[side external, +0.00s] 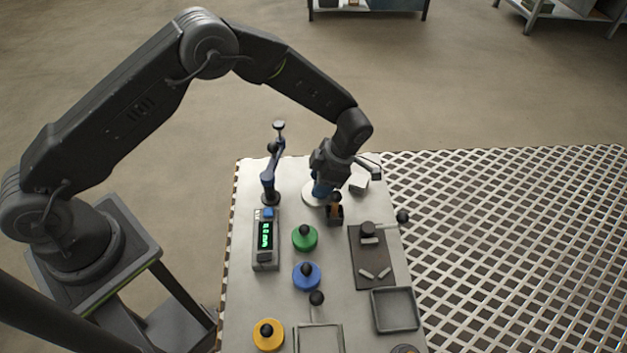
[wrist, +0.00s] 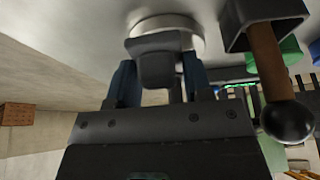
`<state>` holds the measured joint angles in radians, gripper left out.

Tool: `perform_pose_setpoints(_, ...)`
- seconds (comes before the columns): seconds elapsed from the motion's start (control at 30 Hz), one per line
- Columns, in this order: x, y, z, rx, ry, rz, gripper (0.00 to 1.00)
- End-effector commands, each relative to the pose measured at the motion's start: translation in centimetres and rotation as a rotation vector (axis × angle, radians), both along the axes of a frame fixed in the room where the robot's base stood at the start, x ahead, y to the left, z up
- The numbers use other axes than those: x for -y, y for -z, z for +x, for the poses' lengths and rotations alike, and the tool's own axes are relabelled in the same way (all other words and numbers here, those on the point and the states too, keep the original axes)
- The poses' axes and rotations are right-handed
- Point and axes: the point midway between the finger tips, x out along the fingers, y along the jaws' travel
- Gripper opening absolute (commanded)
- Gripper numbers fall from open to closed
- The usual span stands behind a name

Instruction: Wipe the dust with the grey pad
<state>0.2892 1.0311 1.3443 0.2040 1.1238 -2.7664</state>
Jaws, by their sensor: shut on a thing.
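My gripper (side external: 320,190) points down at the back of the table, its blue fingers low over the surface. In the wrist view my gripper (wrist: 160,85) has its fingers on both sides of a dark grey block. The block stands on a pale grey round disc, which I take to be the grey pad (wrist: 150,22). The pad (side external: 309,198) also shows under my fingers in the side view, at or very near the tabletop. My gripper is shut on it. I cannot make out the dust in either view; my gripper and the pad may hide some of it.
A dark holder (side external: 336,217) with a brown-handled tool stands close to the right of my gripper. A blue jointed stand (side external: 268,183) is at left, above a green-lit display box (side external: 265,255). Green (side external: 305,243), blue (side external: 306,280) and yellow (side external: 268,340) knobbed discs stand nearer the front.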

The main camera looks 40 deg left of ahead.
Motion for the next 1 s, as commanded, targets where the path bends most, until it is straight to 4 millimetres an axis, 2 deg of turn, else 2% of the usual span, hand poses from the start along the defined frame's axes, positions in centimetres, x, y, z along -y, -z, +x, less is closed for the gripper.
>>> perform_pose_setpoints(0.13,1.0,0.1,1.0,0.001,0.000,-0.001,0.24)
perform_pose_setpoints(0.2,0.9,-0.4,0.9,0.000,-0.001,-0.001,0.24)
perform_pose_setpoints(0.27,0.9,-2.2,1.0,0.005,-0.001,-0.002,0.24)
perform_pose_setpoints(0.8,0.9,-6.9,0.9,0.002,-0.002,-0.001,0.24)
perform_pose_setpoints(1.0,0.9,-8.1,0.9,0.001,-0.001,-0.002,0.24)
